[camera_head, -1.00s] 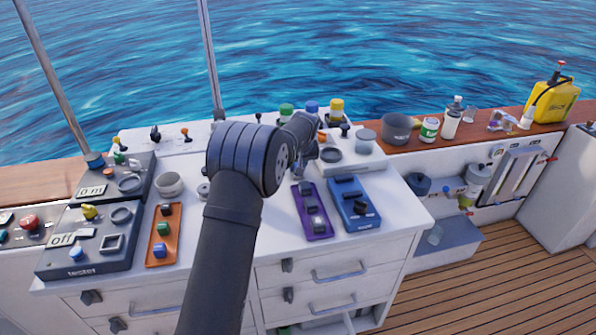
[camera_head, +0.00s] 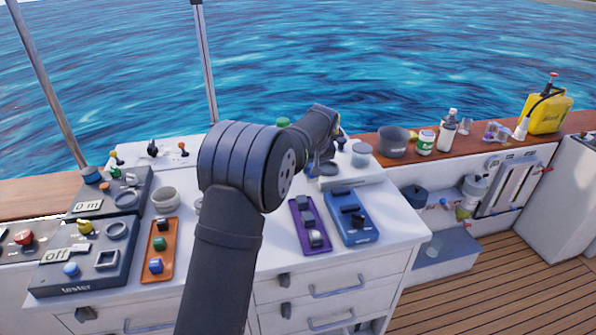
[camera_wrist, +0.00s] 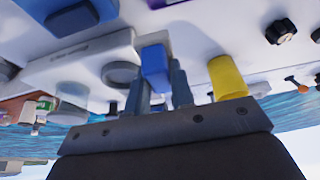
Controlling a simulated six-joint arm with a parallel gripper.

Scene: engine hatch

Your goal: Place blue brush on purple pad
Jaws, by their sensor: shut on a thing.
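The blue brush (camera_wrist: 155,66) shows in the wrist view as a blue block with a pale part beyond it. My gripper (camera_wrist: 158,76) is shut on it, with one dark finger on each side. In the head view, my arm hides the brush and most of the gripper at the back of the white worktop. The purple pad (camera_head: 296,211) lies on the worktop nearer the front, left of a blue panel, with several dark and grey parts on it. A purple edge (camera_wrist: 208,4) also shows at the top of the wrist view.
A yellow cylinder (camera_wrist: 227,78) stands close beside my gripper. A green-topped item (camera_head: 283,122) is at the back edge. The blue panel (camera_head: 350,218) adjoins the pad's right side. A grey pot (camera_head: 393,141) and bottles line the wooden ledge. An orange panel (camera_head: 160,250) is at left.

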